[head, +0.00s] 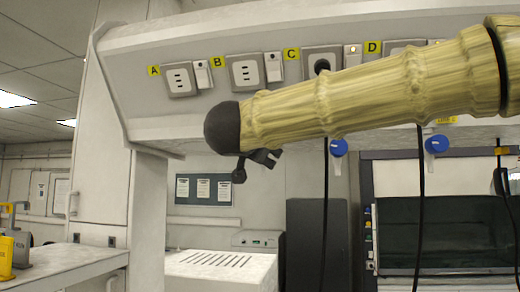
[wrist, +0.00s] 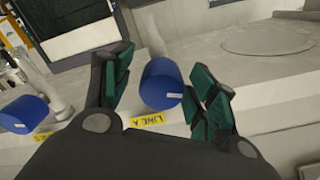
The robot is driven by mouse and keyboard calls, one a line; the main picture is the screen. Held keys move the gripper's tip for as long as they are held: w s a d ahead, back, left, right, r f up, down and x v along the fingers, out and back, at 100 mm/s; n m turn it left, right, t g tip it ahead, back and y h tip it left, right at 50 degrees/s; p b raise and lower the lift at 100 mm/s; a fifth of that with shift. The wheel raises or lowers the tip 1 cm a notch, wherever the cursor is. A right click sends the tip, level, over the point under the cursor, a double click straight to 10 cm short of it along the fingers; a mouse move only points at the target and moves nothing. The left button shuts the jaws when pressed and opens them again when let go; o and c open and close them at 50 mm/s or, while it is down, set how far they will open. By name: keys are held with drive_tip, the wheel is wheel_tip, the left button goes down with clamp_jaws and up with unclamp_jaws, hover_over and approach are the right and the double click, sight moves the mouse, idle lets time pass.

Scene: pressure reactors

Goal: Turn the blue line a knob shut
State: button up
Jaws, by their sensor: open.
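The blue line A knob (wrist: 162,86) is a round blue cap with a small white mark, on a pale fitting, in the wrist view. A yellow label (wrist: 147,121) reading "LINE A" lies just below it. My gripper (wrist: 164,66) is open, and its green-padded fingers lie on either side of the knob in the picture. The knob appears nearer the right finger, with a clear gap at the left; I cannot tell whether it touches. In the head view, my gripper (head: 257,164) is below the overhanging panel, and no knob shows between its dark fingers.
Another blue knob (wrist: 25,114) is at the left of the wrist view. Two blue knobs (head: 338,147) (head: 437,144) hang under the panel (head: 150,118) right of my gripper. Black cables (head: 325,215) hang down nearby. The panel has sockets (head: 244,72) labelled with letters.

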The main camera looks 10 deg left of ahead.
drive_tip(key=shift+s+r, duration=0.2)
drive_tip(key=shift+s, duration=0.2)
drive_tip(key=shift+c, duration=0.8)
drive_tip(key=shift+s, duration=0.15)
drive_tip(key=c, duration=0.4)
drive_tip(key=shift+d, duration=0.1)
drive_tip(key=c, duration=0.4)
drive_tip(key=shift+c, duration=0.2)
